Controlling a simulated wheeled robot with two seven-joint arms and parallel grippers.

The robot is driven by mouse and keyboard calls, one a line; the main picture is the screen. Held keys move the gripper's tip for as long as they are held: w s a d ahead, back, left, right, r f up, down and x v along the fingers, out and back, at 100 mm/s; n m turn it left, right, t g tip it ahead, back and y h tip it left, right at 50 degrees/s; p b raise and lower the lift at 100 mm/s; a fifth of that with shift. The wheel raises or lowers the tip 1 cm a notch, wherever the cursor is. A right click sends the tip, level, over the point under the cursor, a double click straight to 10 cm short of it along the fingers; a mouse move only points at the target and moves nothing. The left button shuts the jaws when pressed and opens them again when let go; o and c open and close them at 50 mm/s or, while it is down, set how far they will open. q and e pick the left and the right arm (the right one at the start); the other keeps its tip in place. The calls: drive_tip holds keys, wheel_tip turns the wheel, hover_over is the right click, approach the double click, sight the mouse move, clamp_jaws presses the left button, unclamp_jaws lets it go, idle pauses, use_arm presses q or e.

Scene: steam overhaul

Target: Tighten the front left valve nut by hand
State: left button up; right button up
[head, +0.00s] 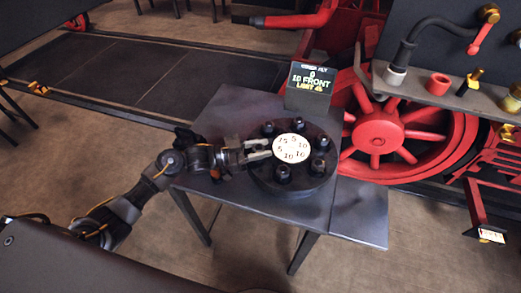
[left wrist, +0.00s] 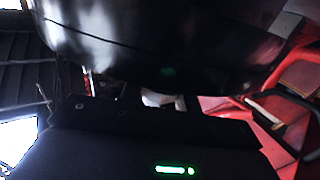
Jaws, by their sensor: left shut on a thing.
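In the head view a round black valve cover (head: 262,178) lies on a dark table, with a white disc (head: 292,148) of printed numbers at its middle. Black nuts stand around its rim: back left (head: 268,128), back right (head: 309,125), right (head: 323,143), front right (head: 317,167) and front (head: 283,173). My left gripper (head: 265,149) reaches in from the left, its fingers over the cover's left rim. It is shut on a valve nut there, which the fingers mostly hide. The left wrist view is dark and does not show the grip clearly. My right gripper is not in view.
Red wheels (head: 380,135) and a grey shelf (head: 440,93) with fittings are close on the right. The table's left part (head: 215,118) is bare.

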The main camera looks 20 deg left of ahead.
use_arm(q)
drive_tip(key=o, duration=1)
drive_tip(key=shift+r, duration=0.2)
wheel_tip(320, 180, up, 2)
drive_tip(key=shift+r+b, duration=0.2)
drive_tip(key=shift+b, duration=0.55)
drive_tip(key=s+d+r, duration=0.1)
drive_tip(key=s+r, duration=0.2)
drive_tip(key=s, duration=0.1)
drive_tip(key=s+d+r+b, duration=0.1)
drive_tip(key=s+r, duration=0.2)
drive_tip(key=s, duration=0.2)
drive_tip(key=s+d+r, duration=0.1)
drive_tip(key=s+r, duration=0.3)
drive_tip(key=shift+s+d+r, duration=0.1)
drive_tip(key=shift+s, duration=0.2)
